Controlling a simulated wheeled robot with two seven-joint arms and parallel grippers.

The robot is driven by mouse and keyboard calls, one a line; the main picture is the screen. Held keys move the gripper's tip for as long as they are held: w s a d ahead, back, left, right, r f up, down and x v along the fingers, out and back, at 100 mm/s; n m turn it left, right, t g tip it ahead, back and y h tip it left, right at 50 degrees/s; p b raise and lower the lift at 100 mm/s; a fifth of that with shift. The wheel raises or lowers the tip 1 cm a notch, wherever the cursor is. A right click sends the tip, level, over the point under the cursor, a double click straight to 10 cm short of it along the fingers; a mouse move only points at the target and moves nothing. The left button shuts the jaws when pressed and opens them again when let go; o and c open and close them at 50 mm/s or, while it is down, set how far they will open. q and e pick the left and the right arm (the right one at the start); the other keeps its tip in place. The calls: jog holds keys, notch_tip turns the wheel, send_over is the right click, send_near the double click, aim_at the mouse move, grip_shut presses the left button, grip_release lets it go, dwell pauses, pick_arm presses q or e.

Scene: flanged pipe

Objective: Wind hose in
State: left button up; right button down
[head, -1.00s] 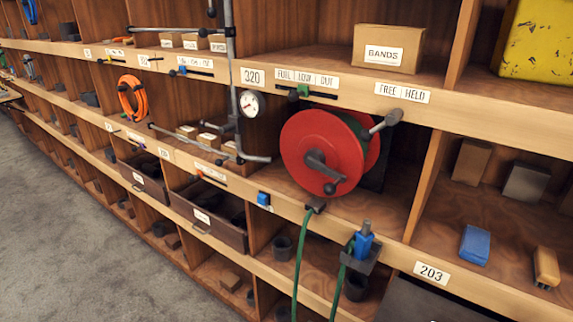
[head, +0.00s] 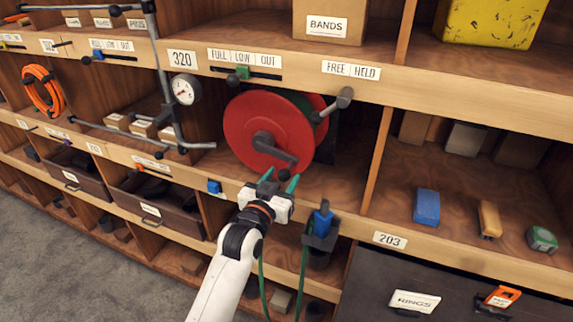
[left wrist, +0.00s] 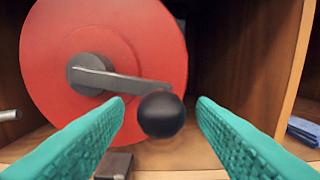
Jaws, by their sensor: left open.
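The red hose reel (head: 262,128) sits in its cubby in the head view, with a dark crank arm on its face. The crank's black ball knob (left wrist: 161,114) shows in the left wrist view between the green fingers, a little beyond their tips. My left gripper (head: 279,184) is open just below and in front of the crank end; its fingers do not visibly touch the knob. The green hose (head: 303,275) hangs below the shelf edge. A blue hose end fitting (head: 322,222) stands in a dark holder right of my gripper. My right gripper is not in view.
A lever with a grey knob (head: 345,97) juts out at the reel's upper right. A pressure gauge (head: 185,90) and grey pipe frame stand left of the reel. A blue block (head: 426,207) lies in the right cubby.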

aim_at(288, 167)
pick_arm(q)
jog(key=shift+p+x, duration=0.35)
jog(key=shift+x, duration=1.65)
grip_shut()
